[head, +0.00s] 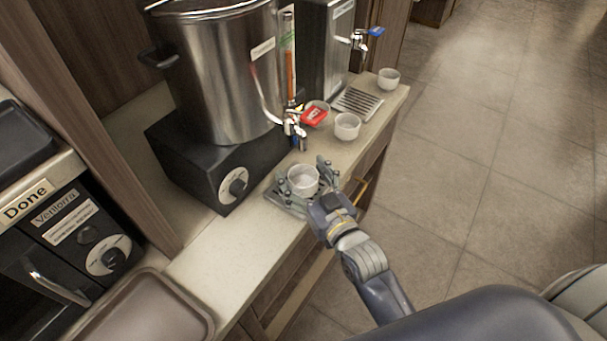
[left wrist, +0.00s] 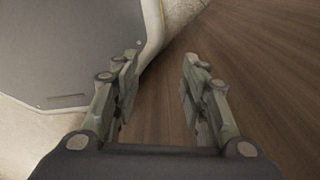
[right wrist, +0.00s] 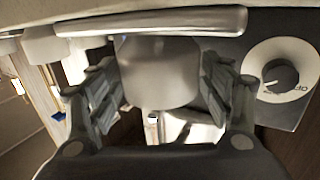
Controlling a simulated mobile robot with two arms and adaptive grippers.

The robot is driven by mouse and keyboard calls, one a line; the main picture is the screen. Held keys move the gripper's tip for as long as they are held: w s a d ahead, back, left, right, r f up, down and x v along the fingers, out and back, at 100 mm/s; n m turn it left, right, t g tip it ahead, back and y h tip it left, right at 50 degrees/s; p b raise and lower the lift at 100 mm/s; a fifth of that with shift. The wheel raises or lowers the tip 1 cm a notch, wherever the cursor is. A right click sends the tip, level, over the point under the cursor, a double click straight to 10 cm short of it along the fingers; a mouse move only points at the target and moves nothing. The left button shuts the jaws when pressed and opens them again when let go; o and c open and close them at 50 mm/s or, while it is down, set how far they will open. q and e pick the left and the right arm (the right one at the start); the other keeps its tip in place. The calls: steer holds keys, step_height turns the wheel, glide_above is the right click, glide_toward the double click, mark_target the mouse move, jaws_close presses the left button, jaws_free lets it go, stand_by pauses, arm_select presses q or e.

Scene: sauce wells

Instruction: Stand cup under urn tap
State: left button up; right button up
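The urn (head: 225,75) is a tall steel vessel on a black base. Its tap (head: 293,125), with a red handle (head: 314,117), points down at the front. A small white cup (head: 303,178) is upright in front of and below the tap. My right gripper (head: 305,184) has a finger on either side of it and looks shut on it. In the right wrist view the cup (right wrist: 160,75) fills the space between the fingers. Whether the cup touches the drip tray (head: 273,197) below is hidden. My left gripper (left wrist: 158,85) is open and empty.
White cups (head: 347,126) and (head: 388,79) stand farther right on the counter, with another partly hidden behind the red handle. A second dispenser (head: 325,50) with a blue-handled tap and slotted tray (head: 357,103) is behind. A brown tray (head: 145,312) is at lower left.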

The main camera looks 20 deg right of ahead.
steer(key=shift+r, duration=0.3)
steer(key=shift+s+f, duration=0.15)
steer(key=shift+s, duration=0.2)
arm_select(q)
steer(key=shift+f+b, duration=0.95)
arm_select(e)
steer(key=s+d, duration=0.2)
steer(key=s, duration=0.9)
steer(key=shift+r, duration=0.4)
steer(key=shift+f, duration=0.1)
